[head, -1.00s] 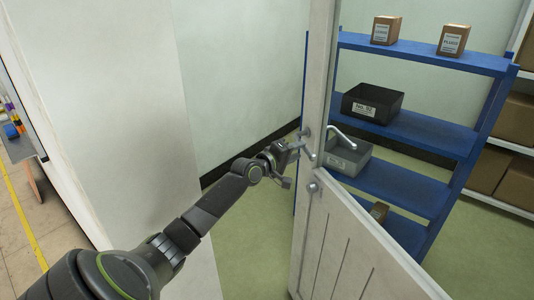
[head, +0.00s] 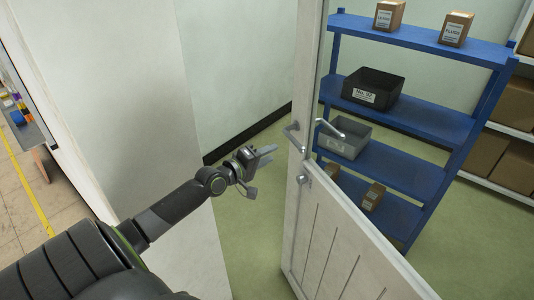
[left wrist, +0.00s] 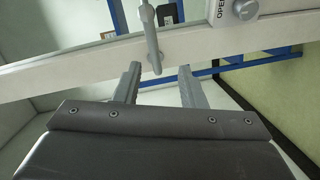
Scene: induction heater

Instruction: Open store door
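The white store door (head: 335,245) stands ajar, its free edge towards me, with a planked lower panel and the shelf room showing past its upper part. A grey lever handle (head: 293,139) sticks out on the left of the edge, and another lever (head: 330,129) shows on the right. A round knob (head: 303,179) sits below. My left gripper (head: 265,156) is open and empty, just left of the handle and apart from it. In the left wrist view the gripper (left wrist: 160,88) has its fingers spread, with the handle (left wrist: 151,45) beyond and between them. My right gripper is not in view.
A white wall (head: 130,100) stands close on the left of my arm. Behind the door is a blue shelf (head: 415,125) with boxes and bins. Green floor (head: 245,235) is clear between wall and door. A plate marked OPEN (left wrist: 222,12) shows in the left wrist view.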

